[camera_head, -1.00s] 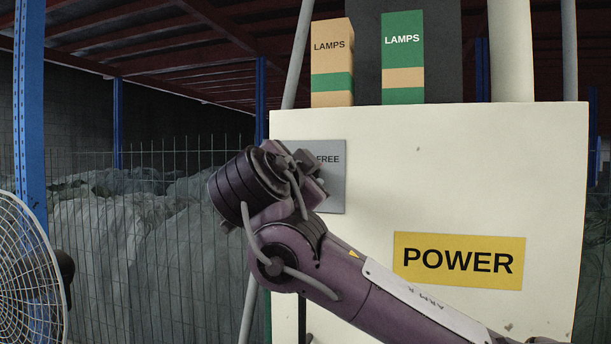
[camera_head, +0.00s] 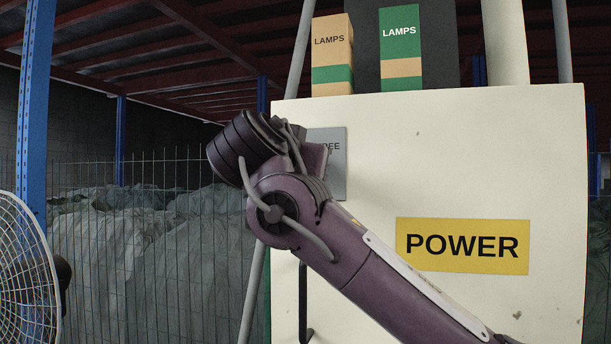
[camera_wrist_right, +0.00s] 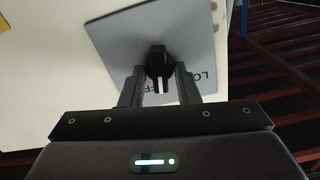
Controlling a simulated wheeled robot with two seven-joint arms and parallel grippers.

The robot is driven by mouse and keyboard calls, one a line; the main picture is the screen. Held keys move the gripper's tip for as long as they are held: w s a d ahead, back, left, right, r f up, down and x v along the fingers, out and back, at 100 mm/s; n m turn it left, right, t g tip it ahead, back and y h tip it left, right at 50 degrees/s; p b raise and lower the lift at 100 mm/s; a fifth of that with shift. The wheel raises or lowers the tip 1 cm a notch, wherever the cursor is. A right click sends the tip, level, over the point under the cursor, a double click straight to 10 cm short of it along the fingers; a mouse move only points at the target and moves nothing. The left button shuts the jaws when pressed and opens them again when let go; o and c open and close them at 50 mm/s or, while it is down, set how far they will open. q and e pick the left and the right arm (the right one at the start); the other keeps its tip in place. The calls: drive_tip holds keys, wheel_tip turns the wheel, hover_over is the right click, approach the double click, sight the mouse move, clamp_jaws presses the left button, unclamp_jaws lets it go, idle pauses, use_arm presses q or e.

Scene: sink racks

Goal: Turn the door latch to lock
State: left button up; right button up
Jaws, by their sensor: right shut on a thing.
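The door latch is a small black knob (camera_wrist_right: 158,57) on a grey plate (camera_wrist_right: 110,33) in the right wrist view. Parts of the letters "LO" and "F" show on the plate. My right gripper (camera_wrist_right: 159,78) is shut on the knob, with one finger on each side. The knob's narrow end points down in that view. In the head view, the plate (camera_head: 335,178) is partly covered by my right arm, and its word "FREE" is cut off. The knob and my right fingers are hidden there. My left gripper is not in view.
The plate is on a cream cabinet door (camera_head: 480,160) with a yellow POWER sign (camera_head: 462,246). A dark bar handle (camera_head: 303,300) is below the plate. Two LAMPS boxes (camera_head: 332,60) (camera_head: 401,50) stand on top. A fan (camera_head: 25,270) is at the left.

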drive_tip(key=n, duration=0.3)
drive_tip(key=n+b, duration=0.1)
drive_tip(key=n, duration=0.3)
drive_tip(key=n+b, duration=0.1)
drive_tip(key=n, duration=0.3)
drive_tip(key=shift+a, duration=0.25)
idle(0.4)
drive_tip(key=o, duration=1)
drive_tip(key=shift+c, duration=0.2)
drive_tip(key=shift+w+f, duration=0.1)
drive_tip(key=shift+f, duration=0.05)
